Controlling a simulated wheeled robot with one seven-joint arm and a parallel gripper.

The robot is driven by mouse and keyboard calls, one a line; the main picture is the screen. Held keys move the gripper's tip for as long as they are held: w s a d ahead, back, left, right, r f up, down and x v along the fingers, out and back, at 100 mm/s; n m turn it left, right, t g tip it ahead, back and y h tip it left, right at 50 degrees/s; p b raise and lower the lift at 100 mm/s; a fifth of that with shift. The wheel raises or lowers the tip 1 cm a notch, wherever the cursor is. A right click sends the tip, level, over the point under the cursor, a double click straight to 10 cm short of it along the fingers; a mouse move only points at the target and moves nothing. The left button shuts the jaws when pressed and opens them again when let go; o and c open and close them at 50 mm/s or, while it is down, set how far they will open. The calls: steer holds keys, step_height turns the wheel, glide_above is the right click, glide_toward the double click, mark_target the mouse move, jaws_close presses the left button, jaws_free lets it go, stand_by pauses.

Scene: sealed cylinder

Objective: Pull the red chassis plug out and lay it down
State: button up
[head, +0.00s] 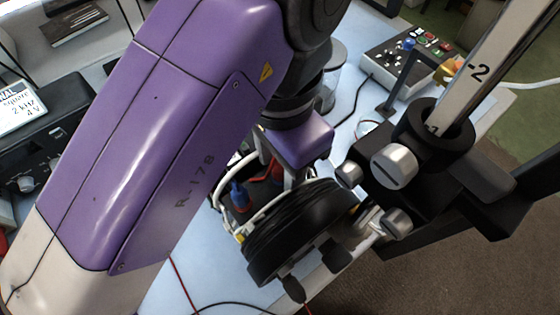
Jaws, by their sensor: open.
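My gripper (279,173) hangs below its purple hand, close behind the black round end of the cylinder (300,228). Its fingers are open and partly hidden by the hand and the cylinder's rim. A small red part (276,168), which looks like the red chassis plug, shows at the fingers; I cannot tell whether they touch it. A blue plug (238,195) stands upright to the left, with a red part at its base. The lower ends of the plugs and much of their panel are hidden.
A clamp (395,165) on a marked rod (490,75) stands right of the cylinder. A control box (410,60) with buttons and a clear container (333,75) are behind. Leads cross the pale blue bench (205,270). Some bare bench shows at front left.

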steer(key=shift+c, duration=0.4)
jaws_close()
steer(key=shift+r, duration=0.1)
stand_by(1.3)
steer(key=shift+r+p, duration=2.95)
steer(key=shift+p, duration=0.35)
